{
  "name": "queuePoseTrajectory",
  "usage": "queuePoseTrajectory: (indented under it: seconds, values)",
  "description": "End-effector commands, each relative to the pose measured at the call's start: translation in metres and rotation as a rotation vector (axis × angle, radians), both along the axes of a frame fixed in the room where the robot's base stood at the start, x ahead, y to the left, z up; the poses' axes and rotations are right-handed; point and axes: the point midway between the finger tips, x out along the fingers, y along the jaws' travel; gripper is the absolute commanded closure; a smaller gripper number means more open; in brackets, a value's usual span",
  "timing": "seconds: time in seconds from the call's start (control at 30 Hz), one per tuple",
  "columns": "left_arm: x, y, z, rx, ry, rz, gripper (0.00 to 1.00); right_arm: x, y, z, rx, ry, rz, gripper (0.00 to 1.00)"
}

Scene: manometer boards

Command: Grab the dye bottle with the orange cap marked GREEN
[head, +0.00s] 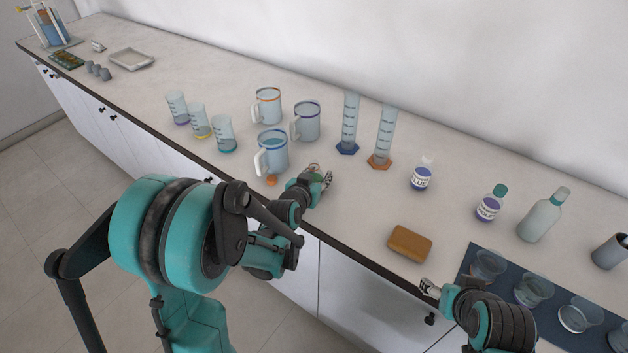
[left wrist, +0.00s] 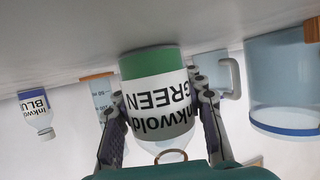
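The bottle labelled GREEN (left wrist: 158,100) fills the middle of the left wrist view, upside down in that picture, with green showing at its base. A thin orange-brown ring (left wrist: 170,156) shows at its neck end. My left gripper (left wrist: 158,92) has one finger on each side of the bottle, the tips close to the label's edges. I cannot tell whether they press on it. In the head view my left gripper (head: 321,181) is at the counter's front edge and mostly hides this bottle. My right gripper (head: 430,289) is low near the dark mat, apart from the bottles; its opening is unclear.
Mugs (head: 271,154) and beakers (head: 199,124) stand left of my left gripper; two cylinders (head: 384,138) stand behind. The BLUE bottle (head: 421,177), another labelled bottle (head: 489,206) and a sponge (head: 410,244) are right.

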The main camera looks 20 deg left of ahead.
Motion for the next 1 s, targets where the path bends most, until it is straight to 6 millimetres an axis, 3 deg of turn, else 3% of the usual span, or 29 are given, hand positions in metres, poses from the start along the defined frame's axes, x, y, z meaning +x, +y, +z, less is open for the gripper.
queuePoseTrajectory:
  seconds: [0.73, 1.0]
  values:
    - [-0.0005, -0.0001, -0.0003, 0.000, 0.002, -0.001, 0.99, -0.0001, 0.0000, -0.0001, 0.000, 0.000, 0.000, 0.35]
    - [-0.0004, -0.0001, 0.0082, 0.000, 0.001, 0.000, 0.99, 0.0000, 0.0000, 0.0050, 0.000, 0.000, 0.000, 0.35]
